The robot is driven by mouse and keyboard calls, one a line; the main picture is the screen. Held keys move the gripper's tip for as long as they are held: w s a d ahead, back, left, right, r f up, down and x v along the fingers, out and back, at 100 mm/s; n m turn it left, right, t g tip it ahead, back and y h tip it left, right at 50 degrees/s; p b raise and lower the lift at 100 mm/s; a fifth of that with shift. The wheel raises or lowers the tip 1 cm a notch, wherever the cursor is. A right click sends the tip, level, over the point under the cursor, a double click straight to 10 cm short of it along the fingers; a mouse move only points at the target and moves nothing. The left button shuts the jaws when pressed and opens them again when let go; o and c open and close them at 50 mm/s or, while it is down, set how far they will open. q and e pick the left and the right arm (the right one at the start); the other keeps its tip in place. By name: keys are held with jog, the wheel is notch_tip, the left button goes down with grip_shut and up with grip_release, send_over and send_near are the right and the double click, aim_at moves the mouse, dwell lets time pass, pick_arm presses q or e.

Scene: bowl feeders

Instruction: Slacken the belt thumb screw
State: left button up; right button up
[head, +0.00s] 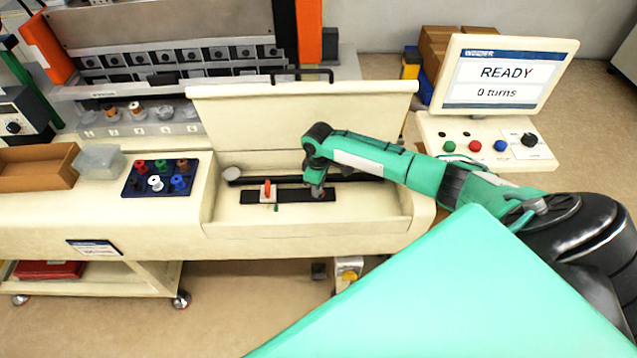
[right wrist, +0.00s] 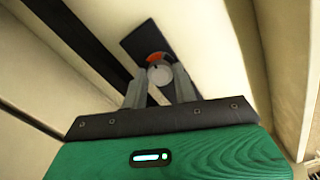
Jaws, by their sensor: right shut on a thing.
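The thumb screw shows in the right wrist view as a round grey knob (right wrist: 159,75) between my fingertips. My right gripper (right wrist: 160,84) is shut on it; it also shows in the head view (head: 317,191), pointing down into the open compartment. There it hides the knob. A black plate (head: 290,197) lies under the gripper, and a white block with an orange-red lever (head: 267,190) stands on it, left of the gripper. In the wrist view an orange-red part (right wrist: 155,57) shows just beyond the knob. A dark belt (head: 268,180) runs along the compartment behind the plate. My left gripper is not in view.
The cream lid (head: 300,110) stands open behind the compartment. A screen (head: 505,75) reads "READY" and "0 turns", above a panel with coloured buttons (head: 475,146). A dark tray of coloured spools (head: 142,192), a clear box (head: 100,161) and a brown tray (head: 72,180) are at left.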

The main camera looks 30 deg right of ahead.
jog(key=shift+w+n, duration=0.1)
jog(key=shift+n, duration=0.5)
jog(key=shift+r, duration=0.1)
jog(key=o, duration=1)
jog(key=shift+c, duration=0.2)
jog(key=shift+r, duration=0.5)
notch_tip(320, 180, up, 13)
jog(key=b, duration=0.3)
jog(key=shift+f+b, duration=0.15)
jog(key=shift+b, duration=0.25)
